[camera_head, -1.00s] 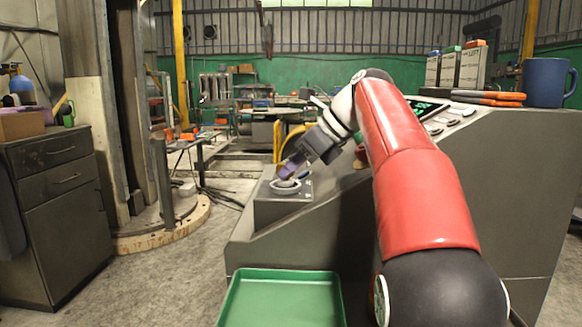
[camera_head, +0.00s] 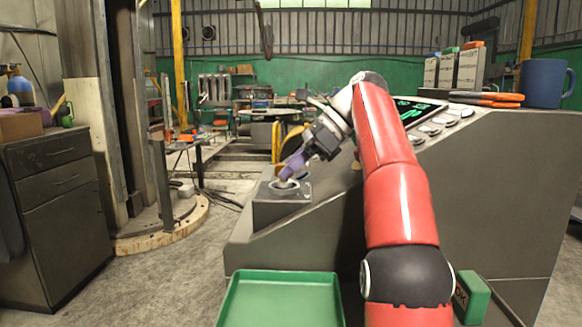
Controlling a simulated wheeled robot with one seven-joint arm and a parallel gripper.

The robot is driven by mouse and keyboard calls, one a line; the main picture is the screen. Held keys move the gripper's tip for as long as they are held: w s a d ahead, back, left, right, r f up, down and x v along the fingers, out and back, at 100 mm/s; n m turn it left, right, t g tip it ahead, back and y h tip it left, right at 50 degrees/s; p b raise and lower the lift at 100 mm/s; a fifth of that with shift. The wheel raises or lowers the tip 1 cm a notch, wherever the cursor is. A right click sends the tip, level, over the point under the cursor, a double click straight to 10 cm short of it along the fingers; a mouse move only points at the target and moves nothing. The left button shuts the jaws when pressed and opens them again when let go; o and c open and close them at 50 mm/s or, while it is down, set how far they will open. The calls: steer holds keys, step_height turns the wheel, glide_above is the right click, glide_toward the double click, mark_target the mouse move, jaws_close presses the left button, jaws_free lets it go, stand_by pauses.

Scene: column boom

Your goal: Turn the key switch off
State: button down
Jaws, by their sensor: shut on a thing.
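The key switch (camera_head: 285,184) is a pale round ring on top of a small grey box at the console's left end. My gripper (camera_head: 288,173) reaches down to it from the upper right, with its purple fingers tilted and their tips inside or right over the ring. The fingers are shut on the switch's key, which they hide. I cannot tell the angle of the key.
The grey console (camera_head: 490,190) rises to the right, with a green-lit display (camera_head: 415,110) and several buttons. A blue mug (camera_head: 546,82) and orange-handled pliers (camera_head: 488,98) stand on top. A green tray (camera_head: 282,300) lies in front; a green box (camera_head: 472,297) is at lower right.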

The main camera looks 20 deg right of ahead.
steer(key=c, duration=1.5)
jaws_free()
